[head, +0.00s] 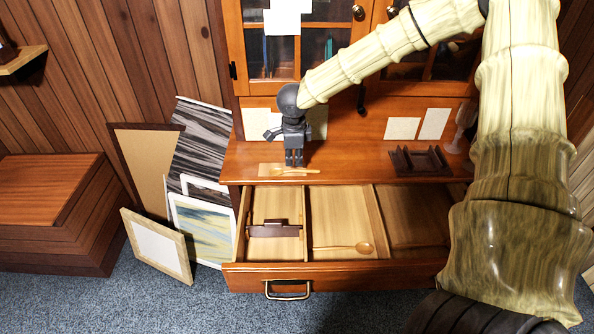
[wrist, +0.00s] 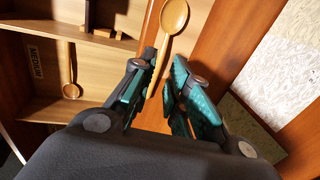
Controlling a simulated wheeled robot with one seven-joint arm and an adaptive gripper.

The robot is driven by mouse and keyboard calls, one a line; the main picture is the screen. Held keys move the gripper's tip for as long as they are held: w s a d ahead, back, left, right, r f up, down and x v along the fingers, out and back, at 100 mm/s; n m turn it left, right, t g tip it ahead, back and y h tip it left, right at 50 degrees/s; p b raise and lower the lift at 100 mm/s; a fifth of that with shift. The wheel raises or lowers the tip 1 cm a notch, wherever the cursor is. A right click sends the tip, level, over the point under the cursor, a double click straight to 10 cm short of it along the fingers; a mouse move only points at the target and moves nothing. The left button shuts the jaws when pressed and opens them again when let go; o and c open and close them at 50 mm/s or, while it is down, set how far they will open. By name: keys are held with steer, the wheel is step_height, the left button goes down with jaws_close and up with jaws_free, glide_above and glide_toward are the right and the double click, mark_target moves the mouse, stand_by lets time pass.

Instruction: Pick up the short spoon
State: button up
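A light wooden spoon (head: 290,171) lies on the cabinet top just behind the open drawer. It looks like the shorter of two spoons, though no label on it shows. My gripper (head: 294,164) points down over it. In the wrist view the spoon (wrist: 174,16) has its bowl beyond the fingertips (wrist: 162,66) and its handle between the two fingers. The fingers stand apart with the handle in the gap; firm contact does not show. Another wooden spoon (head: 362,247) lies in the drawer's middle compartment and also shows in the wrist view (wrist: 71,90).
The open drawer (head: 340,277) has three compartments; a dark brown object (head: 275,230) sits in the left one. A label reading MEDIUM (wrist: 35,62) shows inside the drawer. A dark rack (head: 420,161) and a glass (head: 461,132) stand right on the cabinet top. Frames lean at left.

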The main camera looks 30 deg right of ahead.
mark_target(294, 170)
steer(key=shift+w+d+f+p, duration=0.1)
steer(key=shift+w+f+p, duration=0.1)
steer(key=shift+f, duration=0.8)
steer(key=shift+w+d+f+p, duration=0.15)
steer(key=shift+f, duration=0.9)
steer(key=shift+w+d+f+p, duration=0.1)
steer(key=shift+w+f+p, duration=0.1)
steer(key=shift+f, duration=0.8)
jaws_close()
